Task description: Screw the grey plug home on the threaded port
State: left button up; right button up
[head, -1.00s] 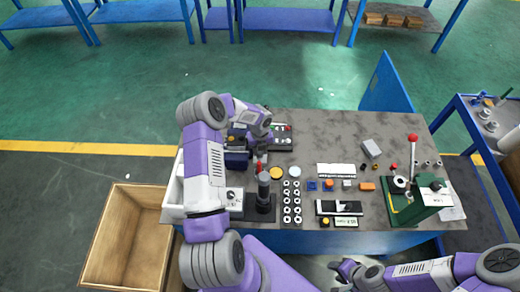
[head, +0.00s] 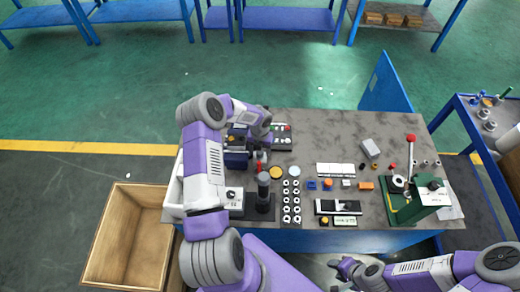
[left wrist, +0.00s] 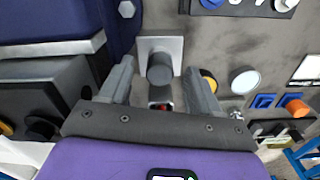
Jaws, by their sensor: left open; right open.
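In the left wrist view, the grey plug (left wrist: 160,68) is a short dark-grey cylinder, seen nearly from above, in front of a light-grey square plate (left wrist: 172,44). My left gripper (left wrist: 160,74) is open, with one finger on each side of the plug and a gap on both sides. The threaded port is hidden, so I cannot tell how far the plug sits on it. In the head view, my left gripper (head: 262,153) is over the left part of the bench, and its arm hides much there. My right gripper (head: 342,267) is open and empty, in front of the bench's near edge.
A dark post (head: 263,190) stands just nearer than my left gripper. A blue machine (head: 236,157) is close on its left. A yellow disc (head: 276,172) and a pale disc (head: 295,171) lie to the right. A green press (head: 418,203) stands at the right end. The bench's back middle is clear.

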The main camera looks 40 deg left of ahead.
pick_arm(q)
jog(key=shift+c, duration=0.7)
